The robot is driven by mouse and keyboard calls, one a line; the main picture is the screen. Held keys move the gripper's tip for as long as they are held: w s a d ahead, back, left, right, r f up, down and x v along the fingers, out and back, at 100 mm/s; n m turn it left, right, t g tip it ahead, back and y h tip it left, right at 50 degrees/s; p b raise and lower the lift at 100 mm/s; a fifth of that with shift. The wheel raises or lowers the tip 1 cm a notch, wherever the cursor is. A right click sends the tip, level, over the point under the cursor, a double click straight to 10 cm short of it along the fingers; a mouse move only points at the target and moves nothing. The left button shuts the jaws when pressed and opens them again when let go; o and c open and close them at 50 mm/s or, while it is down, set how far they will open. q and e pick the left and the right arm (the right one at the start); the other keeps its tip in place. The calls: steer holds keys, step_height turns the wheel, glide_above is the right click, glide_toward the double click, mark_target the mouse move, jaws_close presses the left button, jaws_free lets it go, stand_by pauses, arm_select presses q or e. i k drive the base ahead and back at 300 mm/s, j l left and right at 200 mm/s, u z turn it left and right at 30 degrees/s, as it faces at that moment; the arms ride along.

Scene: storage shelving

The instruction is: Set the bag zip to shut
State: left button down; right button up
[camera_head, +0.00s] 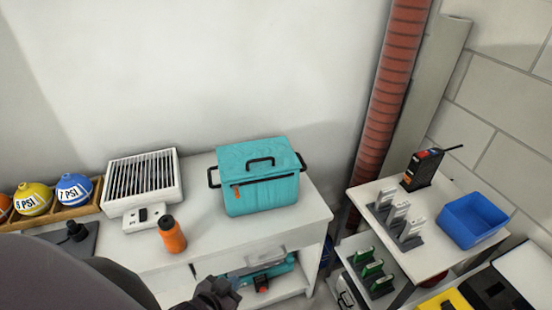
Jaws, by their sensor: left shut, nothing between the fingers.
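The teal bag (262,196) stands upright on the white table, with a black handle on its lid and one at each side. An orange zip pull (236,191) hangs at the left of its front, below the lid edge. Whether the zip is open cannot be told at this size. My left gripper (222,290) is at the bottom of the head view, in front of the table and below the bag. It is shut and empty, apart from the bag. My right gripper is not in view.
An orange bottle (172,236) stands left of the bag, near a white grilled device (144,177). Yellow and blue balls sit in a wooden rack at far left. A shelf unit (422,250) at right carries a blue bin (472,220) and a radio (422,170).

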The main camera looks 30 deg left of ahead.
mark_target(236, 187)
steer(key=j+u, duration=0.1)
steer(key=u, duration=0.65)
steer(key=i+j+u, duration=0.1)
steer(key=u, duration=0.3)
